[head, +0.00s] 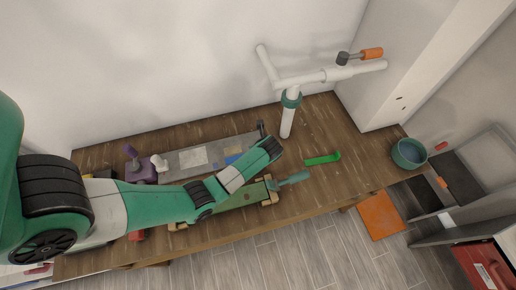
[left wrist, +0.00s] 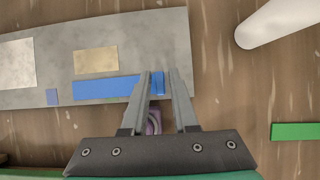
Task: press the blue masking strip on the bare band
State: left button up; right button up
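A grey plate (head: 170,162) lies on the wooden bench; it also shows in the left wrist view (left wrist: 120,27). On it are a white patch (left wrist: 17,64), a tan band (left wrist: 96,60) and a blue strip (left wrist: 105,89). The strip lies along the tan band's lower edge, and the band is still uncovered. My left gripper (left wrist: 159,74) is over the plate's right end, with a small raised blue piece (left wrist: 158,85) between its fingertips. Whether the fingers touch it, and whether it joins the strip behind the left finger, I cannot tell. My right gripper is out of view.
A green bar (head: 322,159) lies right of my arm. A purple object (head: 138,169) stands at the plate's left end. A teal bowl (head: 409,153) is at the bench's right end. The bench between is mostly clear.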

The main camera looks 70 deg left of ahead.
pick_arm(q)
jog(key=shift+o, duration=1.1)
jog(key=p+v, duration=0.1)
jog(key=v, duration=1)
jog(key=shift+r, duration=0.3)
jog(key=shift+d, duration=0.1)
